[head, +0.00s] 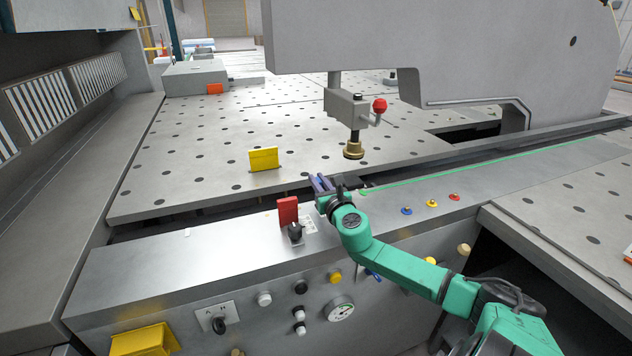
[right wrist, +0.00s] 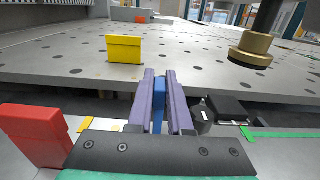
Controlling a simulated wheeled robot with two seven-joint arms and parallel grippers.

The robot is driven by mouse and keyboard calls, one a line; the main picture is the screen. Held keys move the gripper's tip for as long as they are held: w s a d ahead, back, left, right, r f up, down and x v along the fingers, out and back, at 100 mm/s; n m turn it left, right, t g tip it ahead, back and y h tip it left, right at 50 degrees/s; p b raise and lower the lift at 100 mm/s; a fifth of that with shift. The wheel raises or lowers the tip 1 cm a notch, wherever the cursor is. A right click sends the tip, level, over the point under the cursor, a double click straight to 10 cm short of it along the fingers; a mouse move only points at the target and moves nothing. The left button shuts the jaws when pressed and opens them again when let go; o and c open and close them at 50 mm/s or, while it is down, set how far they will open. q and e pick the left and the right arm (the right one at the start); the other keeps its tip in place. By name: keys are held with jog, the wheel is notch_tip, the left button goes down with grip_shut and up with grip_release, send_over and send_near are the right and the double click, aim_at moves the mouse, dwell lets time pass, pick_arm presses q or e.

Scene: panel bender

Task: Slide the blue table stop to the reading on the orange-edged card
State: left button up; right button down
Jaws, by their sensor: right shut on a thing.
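The blue table stop (right wrist: 159,92) shows as a narrow blue piece between the purple fingers of my right gripper (right wrist: 160,88) in the right wrist view. In the head view my right gripper (head: 322,183) is at the front edge of the perforated table, shut on the stop, which its fingers mostly hide. A green strip (head: 480,165) runs along the rail to the right of the gripper. A small white piece with an orange edge (head: 628,256) is cut off at the right edge of the head view; I cannot read it. My left gripper is not in view.
A yellow block (head: 264,159) stands on the perforated table (head: 200,175) beyond the gripper. A red block (head: 288,211) and a black knob (head: 295,232) are left of it. A brass-footed post (head: 354,150) with a red ball hangs close by. Coloured buttons (head: 407,211) lie right.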

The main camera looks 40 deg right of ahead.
jog(key=c, duration=0.8)
grip_release()
jog(key=shift+c, duration=0.2)
jog(key=shift+s+a+f, duration=0.15)
jog(key=shift+s, duration=0.25)
jog(key=v, duration=1.3)
jog(key=shift+s+a, duration=0.2)
jog(key=shift+s, duration=0.15)
jog(key=shift+w, duration=0.1)
